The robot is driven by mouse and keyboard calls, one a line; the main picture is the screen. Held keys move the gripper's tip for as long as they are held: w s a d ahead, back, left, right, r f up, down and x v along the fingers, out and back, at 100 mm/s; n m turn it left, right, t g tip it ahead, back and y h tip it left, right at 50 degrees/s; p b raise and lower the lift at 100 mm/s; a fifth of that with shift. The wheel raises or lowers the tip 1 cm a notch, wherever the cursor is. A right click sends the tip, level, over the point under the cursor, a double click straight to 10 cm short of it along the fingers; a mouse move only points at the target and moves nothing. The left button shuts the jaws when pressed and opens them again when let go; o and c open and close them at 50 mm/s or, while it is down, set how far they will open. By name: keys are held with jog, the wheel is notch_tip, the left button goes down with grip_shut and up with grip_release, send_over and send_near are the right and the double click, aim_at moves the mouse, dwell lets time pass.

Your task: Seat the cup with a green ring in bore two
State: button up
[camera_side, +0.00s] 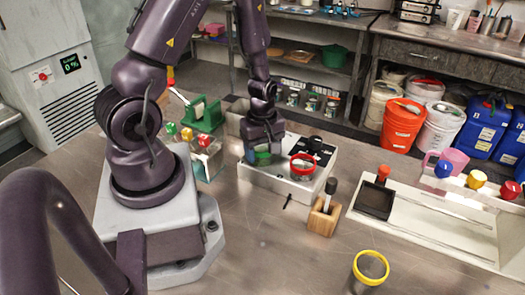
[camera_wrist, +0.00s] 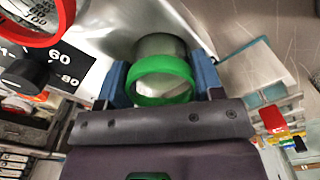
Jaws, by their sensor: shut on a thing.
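The cup with a green ring (camera_wrist: 162,80) is a clear or metallic cup with a thick green band at its rim. It sits between the two blue fingers of my gripper (camera_wrist: 163,86), which is shut on it. In the side view my gripper (camera_side: 262,151) is low over the left part of a white box (camera_side: 270,182), with the green ring (camera_side: 262,155) just showing. I cannot tell whether the cup's base is in a bore or above it; no bore number is readable. A cup with a red ring (camera_side: 302,165) stands in the same box, to the right.
A black knob (camera_wrist: 27,74) with a dial is beside the red-ringed cup. A cup with a yellow ring (camera_side: 370,267) stands at the front. A wooden block (camera_side: 323,216) holds a black-handled tool. A dark tray (camera_side: 375,201) is to the right.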

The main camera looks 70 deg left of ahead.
jog(key=shift+f, duration=0.2)
jog(key=shift+f, duration=0.1)
jog(key=o, duration=1)
jog(key=shift+o, duration=0.2)
notch_tip(320, 180, up, 12)
jog(key=s+d+r+m+t, duration=0.2)
jog(key=d+r+m, duration=0.5)
jog(key=r+m, duration=0.2)
jog(key=s+d+r+m+t, duration=0.3)
jog(key=d+r+m, duration=0.3)
jog(key=r+m, duration=0.2)
jog(key=m, duration=0.2)
jog(key=shift+d+r+m+t, duration=0.3)
jog(key=shift+d+r+m, duration=0.05)
jog(key=shift+m, duration=0.05)
